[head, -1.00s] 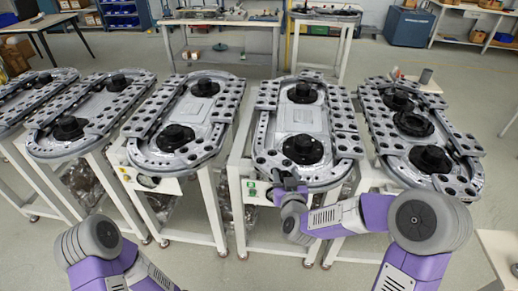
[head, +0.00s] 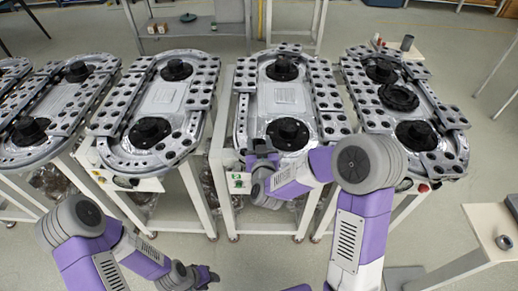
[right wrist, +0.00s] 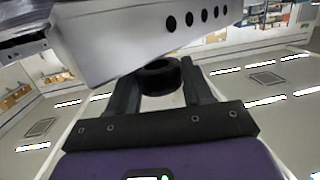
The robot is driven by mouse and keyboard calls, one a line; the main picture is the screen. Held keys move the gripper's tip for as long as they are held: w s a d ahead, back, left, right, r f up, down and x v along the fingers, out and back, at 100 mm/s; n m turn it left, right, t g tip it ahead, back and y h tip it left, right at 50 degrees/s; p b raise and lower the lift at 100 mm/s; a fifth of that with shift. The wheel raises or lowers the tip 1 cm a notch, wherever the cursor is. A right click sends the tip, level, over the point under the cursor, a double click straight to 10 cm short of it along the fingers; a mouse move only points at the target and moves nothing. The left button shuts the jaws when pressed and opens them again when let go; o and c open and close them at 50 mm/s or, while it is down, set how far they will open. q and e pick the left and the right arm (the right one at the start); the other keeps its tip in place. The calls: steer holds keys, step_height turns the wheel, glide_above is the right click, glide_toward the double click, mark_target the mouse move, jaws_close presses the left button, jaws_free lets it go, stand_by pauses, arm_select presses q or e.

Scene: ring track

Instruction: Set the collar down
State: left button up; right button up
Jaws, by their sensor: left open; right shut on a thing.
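In the head view my right gripper (head: 262,158) is at the front left edge of a ring track (head: 243,112), near its front black hub (head: 288,133). In the right wrist view a dark round collar (right wrist: 158,72) sits between the fingers of my right gripper (right wrist: 160,88), which is shut on it. A pale metal edge with a row of holes (right wrist: 150,35) covers the top of that view, close to the collar. Whether they touch cannot be told. My left gripper (head: 207,276) is low in the head view, away from the tracks, open with nothing visible in it.
Similar ring tracks stand left (head: 112,148) and right (head: 352,82) on white frames, with narrow gaps between. A pale table (head: 480,225) at the right bears a small grey ring (head: 504,242). A grey cylinder (head: 407,43) stands behind the right track.

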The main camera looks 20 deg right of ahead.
step_height(320, 180, down, 2)
steer(key=shift+w+f, duration=0.1)
steer(key=shift+f+b, duration=0.1)
steer(key=shift+b, duration=0.3)
steer(key=o, duration=1.2)
steer(key=shift+c, duration=0.2)
